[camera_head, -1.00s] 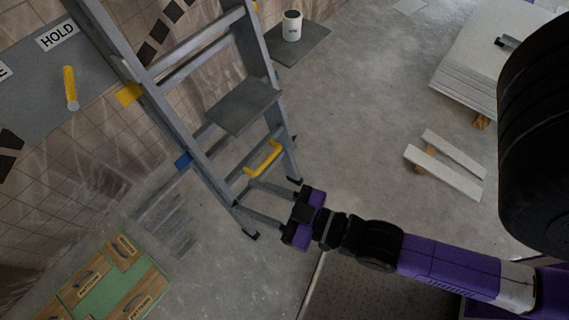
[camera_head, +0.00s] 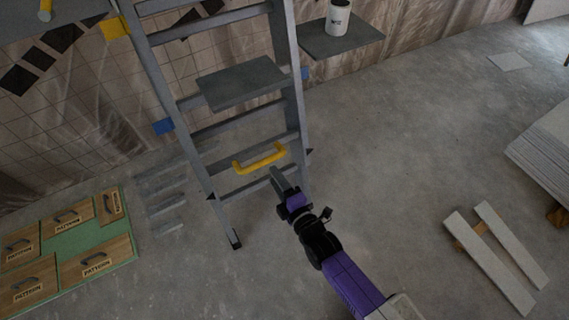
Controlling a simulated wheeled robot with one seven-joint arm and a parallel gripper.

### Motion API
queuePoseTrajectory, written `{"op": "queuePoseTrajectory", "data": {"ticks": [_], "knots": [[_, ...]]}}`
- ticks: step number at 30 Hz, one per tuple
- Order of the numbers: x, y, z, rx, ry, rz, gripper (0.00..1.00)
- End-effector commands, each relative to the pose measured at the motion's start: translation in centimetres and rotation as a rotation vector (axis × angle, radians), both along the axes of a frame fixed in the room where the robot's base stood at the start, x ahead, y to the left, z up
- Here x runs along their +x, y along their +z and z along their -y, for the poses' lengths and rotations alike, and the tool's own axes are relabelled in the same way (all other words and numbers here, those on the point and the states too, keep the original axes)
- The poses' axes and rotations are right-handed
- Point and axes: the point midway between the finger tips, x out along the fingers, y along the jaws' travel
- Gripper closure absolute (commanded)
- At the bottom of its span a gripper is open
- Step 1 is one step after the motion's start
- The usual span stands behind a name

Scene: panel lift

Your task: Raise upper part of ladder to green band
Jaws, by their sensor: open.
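The grey ladder (camera_head: 289,60) stands upright in front of the tiled wall, its top cut off by the frame. A yellow handle (camera_head: 260,158) sits on one of its lower rungs. A yellow tab (camera_head: 115,28) and a blue tab (camera_head: 163,126) are at the left rail, and another blue patch (camera_head: 305,73) is at the right rail. No green band shows on the visible part. My gripper (camera_head: 277,180) is open and empty, in the picture just below the handle's right end and apart from it. Its far finger is seen edge-on.
A grey plate (camera_head: 246,82) sticks out from the ladder. A white can (camera_head: 338,17) stands on a dark shelf (camera_head: 352,40) to the right. A green board with wooden pattern blocks (camera_head: 105,238) lies left. White planks (camera_head: 490,262) and stacked panels (camera_head: 545,145) lie right; the floor between is clear.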

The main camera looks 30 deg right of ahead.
Motion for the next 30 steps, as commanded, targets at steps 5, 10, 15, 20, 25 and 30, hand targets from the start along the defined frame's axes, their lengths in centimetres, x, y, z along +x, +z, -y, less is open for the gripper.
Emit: {"op": "queuePoseTrajectory", "data": {"ticks": [5, 10, 15, 20, 25, 30], "knots": [[0.4, 0.2, 0.0, -0.08, 0.009, 0.006, 0.59], [2.4, -0.1, -0.1, -0.082, 0.009, 0.007, 0.59], [5.0, -0.4, 0.0, -0.082, 0.009, 0.008, 0.59], [6.9, -0.6, 0.0, -0.08, 0.009, 0.006, 0.59], [7.8, -0.6, 0.0, -0.08, 0.009, 0.005, 0.59], [7.8, -0.5, 0.0, -0.08, 0.009, 0.005, 0.59]]}}
